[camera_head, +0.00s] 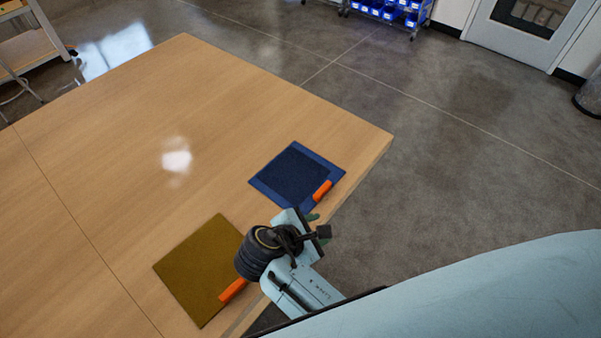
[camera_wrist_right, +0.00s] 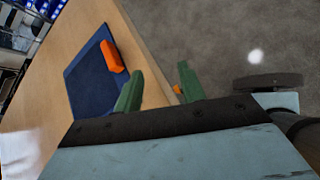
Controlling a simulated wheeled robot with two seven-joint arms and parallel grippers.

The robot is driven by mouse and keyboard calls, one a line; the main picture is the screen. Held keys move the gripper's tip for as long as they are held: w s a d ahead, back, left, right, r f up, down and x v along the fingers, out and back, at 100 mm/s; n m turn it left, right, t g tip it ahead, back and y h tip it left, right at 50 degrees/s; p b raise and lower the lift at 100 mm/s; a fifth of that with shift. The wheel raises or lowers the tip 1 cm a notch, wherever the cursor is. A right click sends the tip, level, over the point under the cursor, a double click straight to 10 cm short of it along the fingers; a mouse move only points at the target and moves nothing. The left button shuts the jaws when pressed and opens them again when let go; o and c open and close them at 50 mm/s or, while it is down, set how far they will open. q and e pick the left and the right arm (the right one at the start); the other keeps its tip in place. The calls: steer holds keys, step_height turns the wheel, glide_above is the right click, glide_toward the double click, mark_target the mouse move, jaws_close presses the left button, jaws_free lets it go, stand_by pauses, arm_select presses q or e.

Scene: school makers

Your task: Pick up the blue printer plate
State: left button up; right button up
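The blue printer plate (camera_head: 290,172) lies flat on the wooden table near its right edge, with an orange tab (camera_head: 322,190) at its near right side. It also shows in the right wrist view (camera_wrist_right: 88,82), with the orange tab (camera_wrist_right: 112,57) upper right on it. My right gripper (camera_wrist_right: 159,88) has two green fingers, spread apart with nothing held between them. In the head view the wrist mostly hides the fingers; a bit of green shows just below the plate's tab. The fingers look apart from the plate. My left gripper is not in view.
A gold-brown plate (camera_head: 195,265) with its own orange tab (camera_head: 233,290) lies nearer on the table (camera_head: 110,170), partly behind my right wrist. The table's left part is bare. Blue bins (camera_head: 390,10) on a cart and a door (camera_head: 520,30) stand far back.

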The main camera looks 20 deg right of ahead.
steer(key=w+a+r+n+t+h, duration=0.1)
steer(key=w+a+n, duration=0.1)
steer(key=w+a+r+n+t+h, duration=0.1)
steer(key=w+a+r+n, duration=0.1)
steer(key=shift+r+n, duration=0.3)
steer(key=shift+n, duration=0.1)
steer(key=shift+w+r+n+t+h, duration=0.2)
steer(key=shift+n+t+h, duration=0.1)
steer(key=shift+t, duration=0.1)
glide_toward(325, 186)
steer(key=x, duration=0.4)
steer(key=shift+w+d, duration=0.15)
steer(key=shift+d, duration=0.05)
steer(key=x, duration=0.5)
steer(key=shift+f+p, duration=0.15)
steer(key=shift+p, duration=0.15)
jaws_close()
